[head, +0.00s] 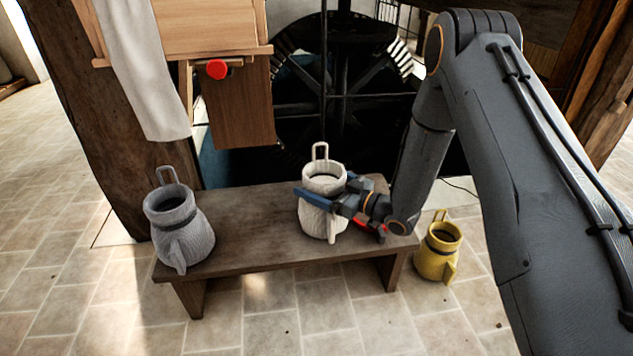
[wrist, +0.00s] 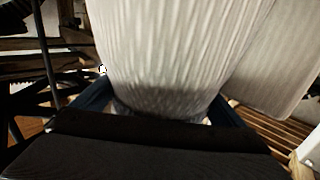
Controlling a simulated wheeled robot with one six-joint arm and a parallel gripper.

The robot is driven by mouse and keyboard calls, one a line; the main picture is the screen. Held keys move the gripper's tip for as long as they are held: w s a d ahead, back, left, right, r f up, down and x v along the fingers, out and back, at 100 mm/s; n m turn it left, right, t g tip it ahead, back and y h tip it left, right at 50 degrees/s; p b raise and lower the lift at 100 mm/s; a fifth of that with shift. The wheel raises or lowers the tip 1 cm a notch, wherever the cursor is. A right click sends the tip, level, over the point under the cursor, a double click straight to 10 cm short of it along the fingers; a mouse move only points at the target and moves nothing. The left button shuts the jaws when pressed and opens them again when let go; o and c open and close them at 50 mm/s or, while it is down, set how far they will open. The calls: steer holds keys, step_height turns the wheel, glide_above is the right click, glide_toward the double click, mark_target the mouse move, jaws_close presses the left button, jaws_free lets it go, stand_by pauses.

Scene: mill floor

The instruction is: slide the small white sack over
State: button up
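The small white sack (head: 321,219) stands upright near the right part of the wooden bench (head: 258,222), its loop handle on top. My gripper (head: 333,200) reaches it from the right, with a blue finger across the near side of its body. In the wrist view the white sack (wrist: 180,60) fills the space between the two fingers, and both fingers seem to meet its sides. The far finger is mostly hidden in the head view, and the fingertips are hidden behind the sack in the wrist view.
A grey sack (head: 183,235) stands at the bench's left end, with bare bench between it and the white one. A yellow sack (head: 438,256) stands on the floor to the right. A dark wheel (head: 335,80) and a wooden chute with a red knob (head: 217,69) are behind.

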mark_target(341, 191)
steer(key=shift+o, duration=0.4)
steer(key=shift+p+v, duration=1.15)
steer(key=shift+v, duration=2.75)
